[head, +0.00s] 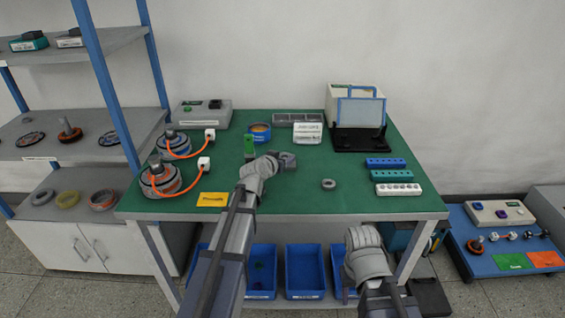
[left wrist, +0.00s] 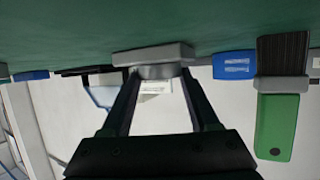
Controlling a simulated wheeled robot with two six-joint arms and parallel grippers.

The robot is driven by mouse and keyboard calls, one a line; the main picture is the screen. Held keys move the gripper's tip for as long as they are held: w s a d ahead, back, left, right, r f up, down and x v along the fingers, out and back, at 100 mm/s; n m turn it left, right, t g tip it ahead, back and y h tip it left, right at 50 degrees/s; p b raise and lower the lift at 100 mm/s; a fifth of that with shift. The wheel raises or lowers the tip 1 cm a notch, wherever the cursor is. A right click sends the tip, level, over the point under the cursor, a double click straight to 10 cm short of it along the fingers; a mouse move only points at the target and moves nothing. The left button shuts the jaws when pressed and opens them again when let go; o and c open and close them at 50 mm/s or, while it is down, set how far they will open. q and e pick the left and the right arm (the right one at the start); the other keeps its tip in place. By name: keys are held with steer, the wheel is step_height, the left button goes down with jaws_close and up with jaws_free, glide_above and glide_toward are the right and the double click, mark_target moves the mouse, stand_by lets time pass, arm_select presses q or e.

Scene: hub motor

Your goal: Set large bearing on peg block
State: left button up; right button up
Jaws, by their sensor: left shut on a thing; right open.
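My left gripper (head: 279,161) is over the middle of the green mat. In the left wrist view its fingers (left wrist: 158,84) are shut on a round grey part, which looks like the large bearing (left wrist: 155,72). A flat grey block (left wrist: 153,55), which looks like the peg block, lies against the mat right by the bearing; I cannot tell whether they touch or how fully the bearing is seated. In the head view the block (head: 289,158) shows partly behind the gripper. A smaller grey ring (head: 328,184) lies on the mat to the right. My right gripper (head: 363,240) is open, low before the table's front edge.
A green-handled brush (left wrist: 278,120) is close beside the left gripper. Two hub motors (head: 161,180) with orange cables stand at the left. Blue, teal and white blocks (head: 398,189) lie at the right. The mat's front middle is mostly clear.

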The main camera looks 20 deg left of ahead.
arm_select(q)
steer(key=shift+f, duration=0.15)
steer(key=o, duration=1.4)
steer(key=shift+o, duration=0.2)
steer(key=shift+r, duration=0.25)
steer(key=p+v, duration=0.4)
steer(key=v, duration=0.6)
steer(key=shift+s+r, duration=0.15)
steer(key=shift+s, duration=0.1)
steer(key=shift+p+v, duration=0.3)
steer(key=shift+v, duration=0.45)
steer(key=shift+a, duration=0.1)
